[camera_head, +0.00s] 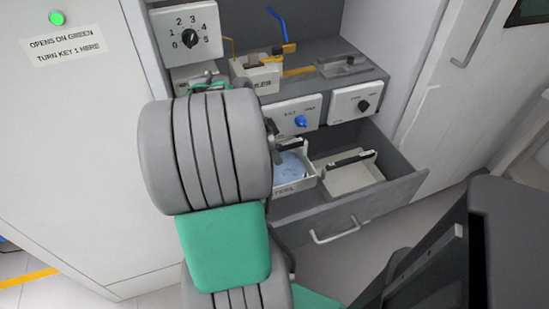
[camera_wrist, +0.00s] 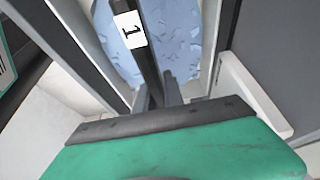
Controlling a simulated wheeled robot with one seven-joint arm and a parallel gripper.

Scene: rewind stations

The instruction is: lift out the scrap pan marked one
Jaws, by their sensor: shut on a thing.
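The scrap pan marked one (camera_head: 308,182) is a pale pan with blue scrap in it, on the left side of the open drawer. In the wrist view its black bar handle (camera_wrist: 148,65) carries a white label with "1", with the blue scrap (camera_wrist: 178,35) below it. My gripper (camera_wrist: 165,96) is shut on the handle near the bottom of that view. In the head view my arm hides the gripper and the pan's left part. I cannot tell whether the pan rests on the drawer floor or is raised.
The grey drawer (camera_head: 345,213) is pulled out. A second pale pan (camera_head: 350,180) with a black handle sits close to the right. Above are a blue knob (camera_head: 300,121), a black knob (camera_head: 363,105) and a shelf with a small bin (camera_head: 262,72). A green lamp (camera_head: 57,18) is lit.

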